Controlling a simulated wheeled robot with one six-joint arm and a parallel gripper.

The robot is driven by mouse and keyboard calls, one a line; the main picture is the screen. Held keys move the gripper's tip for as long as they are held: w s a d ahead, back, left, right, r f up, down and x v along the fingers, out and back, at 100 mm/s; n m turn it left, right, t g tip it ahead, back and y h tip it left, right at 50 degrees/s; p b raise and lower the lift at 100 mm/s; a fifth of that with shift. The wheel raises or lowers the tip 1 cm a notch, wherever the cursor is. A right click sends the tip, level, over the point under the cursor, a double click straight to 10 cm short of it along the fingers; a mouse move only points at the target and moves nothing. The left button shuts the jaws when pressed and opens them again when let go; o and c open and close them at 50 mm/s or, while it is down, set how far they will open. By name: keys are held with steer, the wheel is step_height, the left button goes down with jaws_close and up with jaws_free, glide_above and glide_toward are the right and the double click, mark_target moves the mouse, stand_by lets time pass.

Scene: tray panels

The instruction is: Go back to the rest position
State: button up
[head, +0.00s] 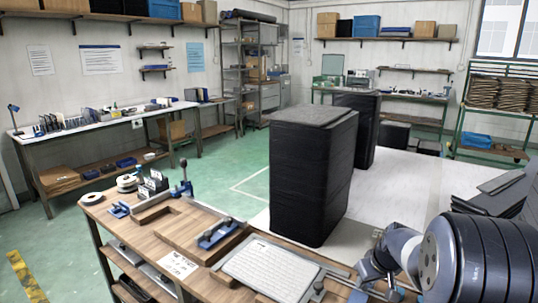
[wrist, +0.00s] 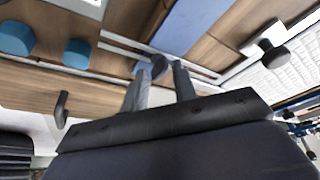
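My gripper (wrist: 160,82) shows in the wrist view with two grey fingers standing apart and a clear gap between them. A dark round knob (wrist: 157,66) appears in line with that gap, on a metal rail just past the fingertips; I see no finger closed on it. In the head view my arm reaches in from the lower right, low over the right end of the wooden bench (head: 205,215). The fingertips cannot be made out clearly there.
A white textured panel (head: 270,268) lies in a frame on the bench, with rails and a knob (head: 318,285) at its right. Blue clamps (head: 217,232) stand left of it. A tall black stack (head: 310,180) rises behind the bench.

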steer(key=n+y, duration=0.1)
steer(key=n, duration=0.2)
steer(key=shift+d+n, duration=0.1)
steer(key=shift+n, duration=0.3)
steer(key=n+y+p, duration=0.1)
steer(key=n, duration=0.1)
steer(key=n+g+p, duration=0.1)
steer(key=n, duration=0.2)
steer(key=shift+w+d+r+g+y+p, duration=0.1)
steer(key=shift+w+g+y+p, duration=0.05)
steer(key=shift+g+y+p, duration=0.2)
steer(key=shift+v, duration=1.35)
